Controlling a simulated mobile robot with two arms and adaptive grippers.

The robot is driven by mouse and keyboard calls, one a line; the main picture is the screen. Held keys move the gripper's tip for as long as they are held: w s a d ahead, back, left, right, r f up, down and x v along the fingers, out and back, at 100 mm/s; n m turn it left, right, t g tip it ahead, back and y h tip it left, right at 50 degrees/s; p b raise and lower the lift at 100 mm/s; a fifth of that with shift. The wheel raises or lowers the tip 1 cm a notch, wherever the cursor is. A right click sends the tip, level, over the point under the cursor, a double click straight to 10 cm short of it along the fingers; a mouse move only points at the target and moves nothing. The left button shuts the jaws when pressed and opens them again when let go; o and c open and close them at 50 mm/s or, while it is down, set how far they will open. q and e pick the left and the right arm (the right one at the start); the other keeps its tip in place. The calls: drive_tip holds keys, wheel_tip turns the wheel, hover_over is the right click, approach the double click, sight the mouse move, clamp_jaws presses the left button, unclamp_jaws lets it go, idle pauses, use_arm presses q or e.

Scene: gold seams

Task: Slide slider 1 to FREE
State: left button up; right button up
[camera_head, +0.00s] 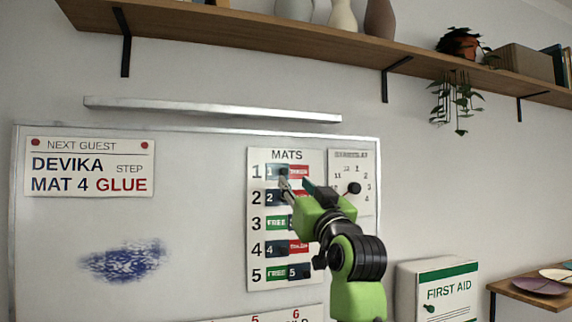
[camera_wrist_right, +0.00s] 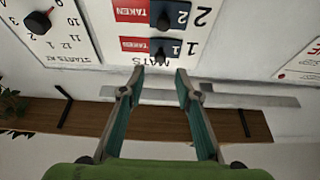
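The MATS board (camera_head: 285,283) hangs on the whiteboard with rows 1 to 5. Slider 1 (camera_head: 273,171) is a dark blue plate at the left end of row 1, with red TAKEN (camera_head: 299,171) uncovered to its right. In the right wrist view, upside down, slider 1 (camera_wrist_right: 172,51) has a dark knob, with TAKEN (camera_wrist_right: 134,44) beside it. My right gripper (camera_head: 293,183) is in front of row 1 and partly hides rows 1 and 2. Its fingers (camera_wrist_right: 159,72) are open and apart, empty, near the slider 1 knob. My left gripper is not in view.
Sliders 2 (camera_wrist_right: 172,15) and 4 (camera_head: 275,249) are left; slider 5 (camera_head: 299,271) is right. A dial sign (camera_head: 352,205) is right of the board. A metal ledge (camera_head: 210,108) and wooden shelf (camera_head: 250,32) are above. A first aid box (camera_head: 440,290) is lower right.

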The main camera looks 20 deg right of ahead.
sight(285, 171)
drive_tip(key=p+x, duration=0.3)
drive_tip(key=x, duration=0.3)
drive_tip(key=shift+r, duration=0.2)
drive_tip(key=shift+p+x, duration=0.5)
drive_tip(key=shift+x, duration=0.35)
drive_tip(key=shift+w+f, duration=0.1)
drive_tip(key=shift+f, duration=0.1)
clamp_jaws()
